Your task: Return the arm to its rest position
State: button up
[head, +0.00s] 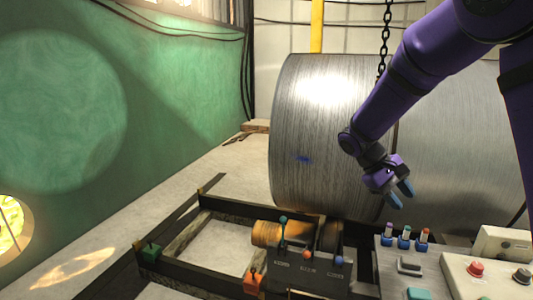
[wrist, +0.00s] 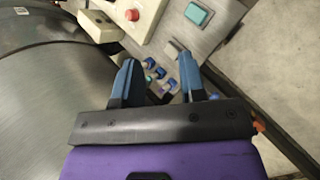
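My purple arm reaches in from the upper right in the head view. My gripper (head: 402,194) has blue fingers and hangs in front of the big metal cylinder, above and left of the control panel. In the wrist view my gripper (wrist: 162,72) shows two blue fingers with a wide gap between them. Nothing is held in the gap. The panel's small blue-based switches (wrist: 160,80) show beyond the fingers, apart from them.
A large steel cylinder (head: 315,130) stands behind the arm. The control panel (head: 390,268) has switches and a red button (head: 476,268). A lever box (head: 308,268) sits left of it. A chain (head: 385,35) hangs behind the arm. Floor at left (head: 165,190) is clear.

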jog(key=s+r+m+t+y, duration=0.1)
jog(key=s+r+t+y, duration=0.1)
jog(key=s, duration=0.7)
jog(key=s+a+r+m+t+y, duration=0.1)
jog(key=s+r+t+y, duration=0.2)
jog(key=s+r, duration=0.3)
jog(key=s+a+r+m+t+y, duration=0.1)
jog(key=s+r+t, duration=0.3)
jog(key=s, duration=0.7)
jog(key=shift+s+a+r+y, duration=0.3)
jog(key=shift+s+y, duration=0.1)
jog(key=shift+y, duration=0.4)
